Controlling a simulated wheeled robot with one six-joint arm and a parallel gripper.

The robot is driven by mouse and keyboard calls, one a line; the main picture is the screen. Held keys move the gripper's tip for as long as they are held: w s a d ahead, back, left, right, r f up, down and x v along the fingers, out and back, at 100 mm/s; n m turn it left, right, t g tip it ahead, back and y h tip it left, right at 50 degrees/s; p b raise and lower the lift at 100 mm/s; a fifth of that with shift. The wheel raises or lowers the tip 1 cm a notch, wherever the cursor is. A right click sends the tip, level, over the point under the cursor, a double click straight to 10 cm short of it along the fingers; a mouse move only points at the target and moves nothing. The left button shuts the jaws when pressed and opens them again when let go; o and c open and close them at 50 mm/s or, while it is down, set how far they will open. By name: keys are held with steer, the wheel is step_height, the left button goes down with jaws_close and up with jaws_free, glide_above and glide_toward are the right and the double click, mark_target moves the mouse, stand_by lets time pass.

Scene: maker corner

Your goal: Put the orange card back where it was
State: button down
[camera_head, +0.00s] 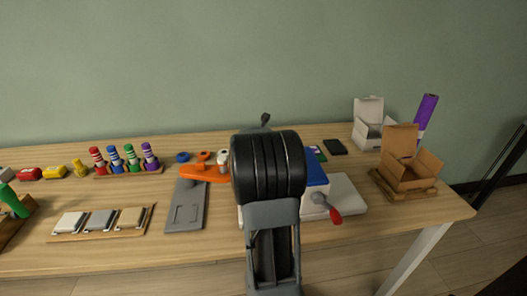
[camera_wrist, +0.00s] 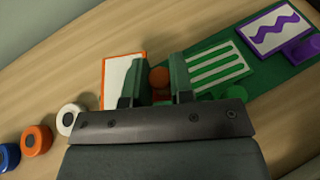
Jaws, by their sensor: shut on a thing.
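In the wrist view the orange card (camera_wrist: 117,72) is white with an orange border, with an orange round knob (camera_wrist: 159,77) at its right side. My gripper (camera_wrist: 155,84) is shut on this knob, one finger on each side. My left finger covers part of the card. The green board (camera_wrist: 212,85) runs to the upper right and holds a green-striped card (camera_wrist: 217,64) and a purple wavy card (camera_wrist: 274,27). I cannot tell whether the orange card touches the board or the table. In the head view my arm hides the gripper and orange card; a small end of the board (camera_head: 319,154) shows.
White (camera_wrist: 68,119), orange (camera_wrist: 36,140) and blue (camera_wrist: 8,157) rings lie left of the card. In the head view, a blue box with a red handle (camera_head: 315,187) stands right of my arm. An orange tool (camera_head: 205,174) on a grey plate is to the left.

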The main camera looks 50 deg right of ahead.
steer(key=shift+f+b, duration=0.55)
steer(key=shift+f, duration=1)
steer(key=shift+f, duration=0.2)
steer(key=c, duration=1)
jaws_free()
steer(key=shift+r, duration=0.1)
steer(key=shift+r, duration=0.2)
steer(key=p+v, duration=0.2)
steer(key=v, duration=0.8)
steer(key=shift+s+a+r, duration=0.15)
steer(key=shift+a+r, duration=0.05)
steer(key=shift+a, duration=0.1)
steer(key=shift+s+a+r, duration=0.1)
steer(key=shift+s+a, duration=0.15)
steer(key=shift+a, duration=0.2)
